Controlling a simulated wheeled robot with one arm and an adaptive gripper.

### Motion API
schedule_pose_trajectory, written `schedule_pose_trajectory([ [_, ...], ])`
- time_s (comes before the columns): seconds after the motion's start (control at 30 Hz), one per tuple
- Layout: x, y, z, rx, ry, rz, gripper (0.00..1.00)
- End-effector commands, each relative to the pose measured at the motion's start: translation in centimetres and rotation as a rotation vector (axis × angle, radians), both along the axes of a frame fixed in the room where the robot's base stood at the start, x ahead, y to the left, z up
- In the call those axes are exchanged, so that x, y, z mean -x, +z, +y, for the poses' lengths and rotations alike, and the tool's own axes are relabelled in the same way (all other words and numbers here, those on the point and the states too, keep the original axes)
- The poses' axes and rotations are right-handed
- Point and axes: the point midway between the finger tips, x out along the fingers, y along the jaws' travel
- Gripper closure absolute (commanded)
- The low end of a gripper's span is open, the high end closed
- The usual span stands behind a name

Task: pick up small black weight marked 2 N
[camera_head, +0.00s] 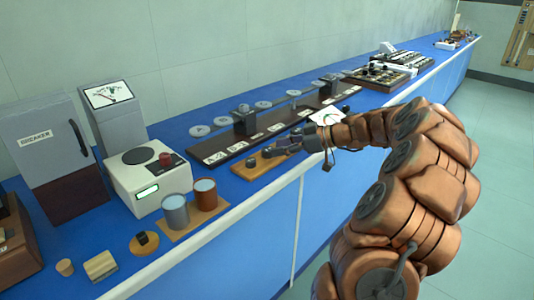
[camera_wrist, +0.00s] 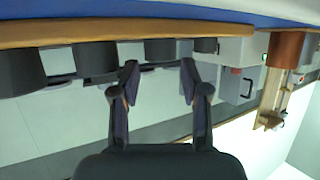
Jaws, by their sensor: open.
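Small black cylindrical weights stand on a wooden board (camera_head: 240,171) near the bench's front edge. In the head view one black weight (camera_head: 251,162) shows at the board's left part; my gripper (camera_head: 296,147) covers the right part. The wrist view is upside down: the board (camera_wrist: 110,31) runs along the top with several black weights in a row, larger at left (camera_wrist: 20,72) and smallest at right (camera_wrist: 205,45). My open, empty gripper (camera_wrist: 158,73) has one weight (camera_wrist: 160,50) showing beyond and between its fingertips. No marking is legible, so I cannot tell which is 2 N.
A long dark board (camera_head: 236,146) with metal parts and white cards lies behind. A white device with a red knob (camera_head: 150,178) and two cups (camera_head: 175,212) stand left. Filled racks (camera_head: 380,77) stand farther right. The floor (camera_head: 495,150) beside the bench is clear.

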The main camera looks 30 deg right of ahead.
Motion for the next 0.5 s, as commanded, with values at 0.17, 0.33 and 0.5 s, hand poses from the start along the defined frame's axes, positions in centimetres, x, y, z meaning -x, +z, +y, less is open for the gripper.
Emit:
schedule_pose_trajectory([
  [0.17, -1.7, -0.7, 1.6, 0.001, 0.000, 0.003, 0.55],
  [0.33, -2.9, -1.4, 2.6, 0.002, 0.000, 0.002, 0.55],
  [0.5, -3.1, -1.5, 2.7, 0.002, -0.001, 0.000, 0.55],
])
